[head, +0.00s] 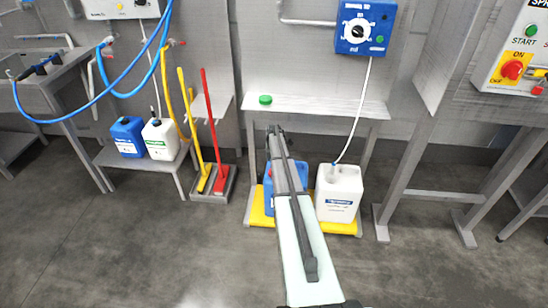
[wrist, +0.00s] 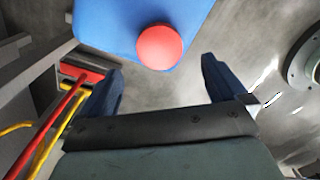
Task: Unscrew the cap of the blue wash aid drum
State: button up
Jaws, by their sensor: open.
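The blue drum (head: 269,198) stands on the floor-level yellow tray under the middle bench, partly hidden behind my arm in the head view. In the wrist view, the blue drum (wrist: 110,22) fills the top, with its round red cap (wrist: 160,47) in place near its edge. My gripper (wrist: 162,82) is open and empty. Its two dark blue fingers are spread to either side below the cap in the picture, and the cap lies beyond the gap between them, apart from both.
A white drum (head: 338,192) with a hose stands right of the blue one on the yellow tray (head: 340,227). A green cap (head: 265,99) lies on the bench (head: 320,105) above. Red and yellow-handled tools (head: 214,130) stand at left. Another blue drum (head: 128,137) sits on a low shelf.

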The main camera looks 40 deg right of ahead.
jog(key=shift+f, duration=3)
jog(key=shift+c, duration=0.4)
jog(key=c, duration=1)
jog(key=shift+n, duration=0.3)
jog(key=o, duration=1.1)
jog(key=shift+c, duration=0.2)
jog(key=shift+r, duration=0.1)
jog(key=shift+o, duration=0.2)
notch_tip(320, 180, up, 14)
